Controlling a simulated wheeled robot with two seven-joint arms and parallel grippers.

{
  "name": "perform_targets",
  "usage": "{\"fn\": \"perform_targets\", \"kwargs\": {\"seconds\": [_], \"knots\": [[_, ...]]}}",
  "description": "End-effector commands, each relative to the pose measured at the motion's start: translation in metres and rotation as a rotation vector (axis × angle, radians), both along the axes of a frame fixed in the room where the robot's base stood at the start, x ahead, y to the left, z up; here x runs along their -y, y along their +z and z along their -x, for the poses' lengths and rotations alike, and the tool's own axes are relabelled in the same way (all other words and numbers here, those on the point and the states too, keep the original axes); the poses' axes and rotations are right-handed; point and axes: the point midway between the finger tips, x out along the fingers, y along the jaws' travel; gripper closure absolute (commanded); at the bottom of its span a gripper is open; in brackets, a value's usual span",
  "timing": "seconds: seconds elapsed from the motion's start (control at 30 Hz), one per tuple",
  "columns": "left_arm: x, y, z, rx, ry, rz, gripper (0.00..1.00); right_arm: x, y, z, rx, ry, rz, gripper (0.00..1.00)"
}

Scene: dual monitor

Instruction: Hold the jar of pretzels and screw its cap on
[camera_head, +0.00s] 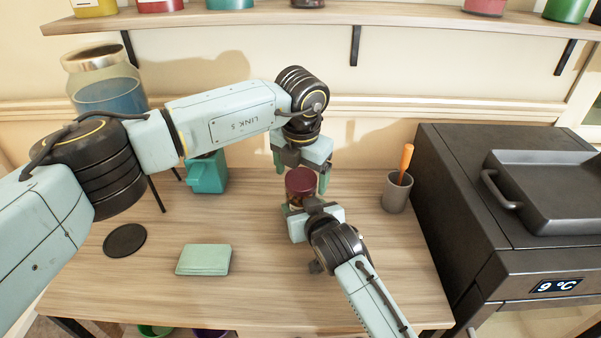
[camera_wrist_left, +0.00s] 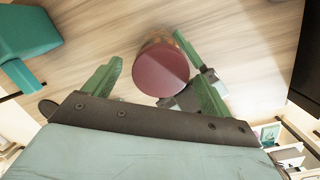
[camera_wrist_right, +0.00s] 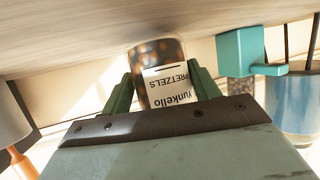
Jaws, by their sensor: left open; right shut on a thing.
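The pretzel jar (camera_wrist_right: 165,90) shows upside down in the right wrist view, with a white label and brown contents. My right gripper (camera_wrist_right: 162,88) is shut on its sides. The dark red cap (camera_head: 300,181) is at the top of the jar in the head view, and the left wrist view shows it from above (camera_wrist_left: 160,70). Whether its thread is engaged cannot be told. My left gripper (camera_head: 301,172) is above the cap, open, with one finger on each side and gaps between fingers and cap. The jar's lower part is mostly hidden by my right gripper in the head view.
A grey cup (camera_head: 397,194) with an orange-handled tool and a black appliance (camera_head: 450,200) stand to the right. A teal object (camera_head: 207,174) and a large glass jar (camera_head: 108,92) are at the back left. A green block (camera_head: 204,260) and black disc (camera_head: 125,241) lie front left.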

Motion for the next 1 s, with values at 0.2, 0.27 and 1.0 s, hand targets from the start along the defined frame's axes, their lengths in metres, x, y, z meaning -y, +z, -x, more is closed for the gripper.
{"fn": "perform_targets", "kwargs": {"seconds": [0.2, 0.27, 1.0], "knots": [[0.000, 0.026, 0.003, 0.003, 0.001, 0.001, 0.16, -0.001, 0.002, 0.000, 0.004, 0.001, -0.002, 1.00], [0.000, 0.034, 0.004, 0.003, 0.001, 0.001, 0.16, -0.001, 0.002, 0.000, 0.004, 0.001, -0.002, 1.00], [0.002, 0.076, 0.012, -0.003, 0.164, 0.019, 0.19, -0.001, 0.002, 0.000, 0.004, 0.001, -0.002, 1.00]]}}
